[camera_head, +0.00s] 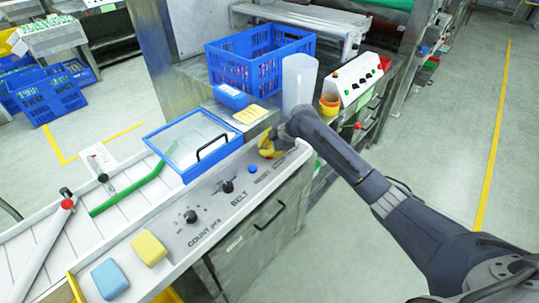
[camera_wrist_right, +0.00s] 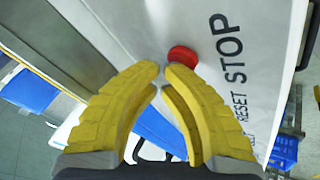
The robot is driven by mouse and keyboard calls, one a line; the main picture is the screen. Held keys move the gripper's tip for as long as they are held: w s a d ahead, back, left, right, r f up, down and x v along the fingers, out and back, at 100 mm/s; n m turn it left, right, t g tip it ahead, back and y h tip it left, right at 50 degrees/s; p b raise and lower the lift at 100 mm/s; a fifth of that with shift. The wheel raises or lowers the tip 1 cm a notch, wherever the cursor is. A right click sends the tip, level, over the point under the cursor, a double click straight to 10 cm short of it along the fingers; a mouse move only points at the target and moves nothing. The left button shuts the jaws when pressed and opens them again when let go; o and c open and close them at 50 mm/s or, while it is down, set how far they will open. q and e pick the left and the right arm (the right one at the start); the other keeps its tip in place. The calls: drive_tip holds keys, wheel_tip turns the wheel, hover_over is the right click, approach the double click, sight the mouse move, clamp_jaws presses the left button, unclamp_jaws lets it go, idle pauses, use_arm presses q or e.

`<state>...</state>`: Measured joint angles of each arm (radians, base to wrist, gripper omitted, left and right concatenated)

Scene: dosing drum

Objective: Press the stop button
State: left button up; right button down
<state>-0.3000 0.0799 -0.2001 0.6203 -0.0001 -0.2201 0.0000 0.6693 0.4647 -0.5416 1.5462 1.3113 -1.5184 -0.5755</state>
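The red stop button (camera_wrist_right: 183,57) shows in the right wrist view, on a pale panel beside the printed word STOP. It lies just beyond the fingertips of my right gripper (camera_wrist_right: 162,72), slightly to their right in the picture. The gripper's yellow fingers meet or nearly meet at the tips, with nothing between them. In the head view my right gripper (camera_head: 268,149) is over the far right end of the control panel (camera_head: 212,207) and hides the stop button there. I cannot tell whether the tips touch the button. My left gripper is out of view.
A blue button (camera_head: 252,169) and black knobs (camera_head: 227,186) sit nearby on the panel. A white cylinder (camera_head: 299,80), a yellow note (camera_head: 250,114) and a blue crate (camera_head: 259,60) are behind the gripper. A clear-lidded blue box (camera_head: 193,142) stands to its left.

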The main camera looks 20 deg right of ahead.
drive_tip(key=shift+r, duration=0.9)
drive_tip(key=shift+r, duration=2.5)
